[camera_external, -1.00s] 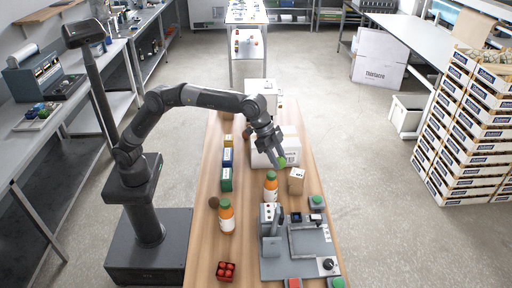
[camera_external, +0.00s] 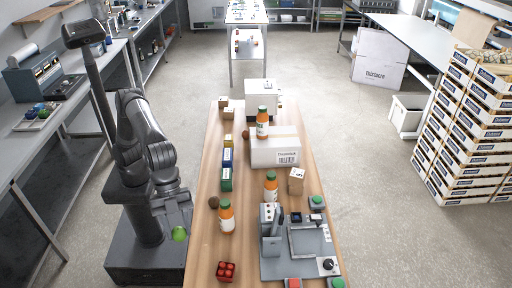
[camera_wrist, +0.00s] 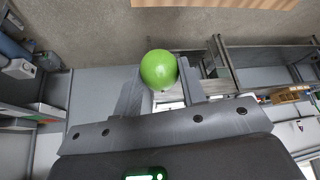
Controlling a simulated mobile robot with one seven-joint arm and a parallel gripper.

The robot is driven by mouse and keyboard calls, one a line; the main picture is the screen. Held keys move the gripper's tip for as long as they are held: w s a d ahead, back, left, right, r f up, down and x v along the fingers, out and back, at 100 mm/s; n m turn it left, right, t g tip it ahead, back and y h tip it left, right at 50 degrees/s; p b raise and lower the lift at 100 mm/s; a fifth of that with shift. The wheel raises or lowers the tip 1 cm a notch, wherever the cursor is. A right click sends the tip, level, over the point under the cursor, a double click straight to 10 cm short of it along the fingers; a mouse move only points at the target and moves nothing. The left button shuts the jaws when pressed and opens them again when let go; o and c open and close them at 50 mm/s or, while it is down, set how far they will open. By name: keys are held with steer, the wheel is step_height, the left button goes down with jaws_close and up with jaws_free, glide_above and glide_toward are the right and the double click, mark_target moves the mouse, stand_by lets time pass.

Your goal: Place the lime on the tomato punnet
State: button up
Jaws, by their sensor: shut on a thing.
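The lime (camera_external: 179,234) is bright green and round. My gripper (camera_external: 178,226) is shut on it, low beside the left edge of the wooden table, above my base. In the wrist view the lime (camera_wrist: 159,69) sits between the two fingertips (camera_wrist: 160,80). The punnet does not show clearly in the wrist view.
Two orange bottles (camera_external: 226,217) (camera_external: 270,186) and a grey machine (camera_external: 298,248) stand on the near half of the table (camera_external: 205,245). A brown round fruit (camera_external: 213,202) lies near the left edge. A white carton (camera_external: 275,148) with a bottle (camera_external: 262,122) on it is farther back.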

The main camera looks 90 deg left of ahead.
step_height(320, 180, down, 11)
glide_above(227, 273)
steer(key=a, duration=0.2)
steer(key=f, duration=0.7)
steer(key=shift+s+a, duration=0.2)
steer(key=shift+s, duration=0.2)
steer(key=shift+f, duration=2)
steer(key=shift+f, duration=0.15)
steer(key=o, duration=1)
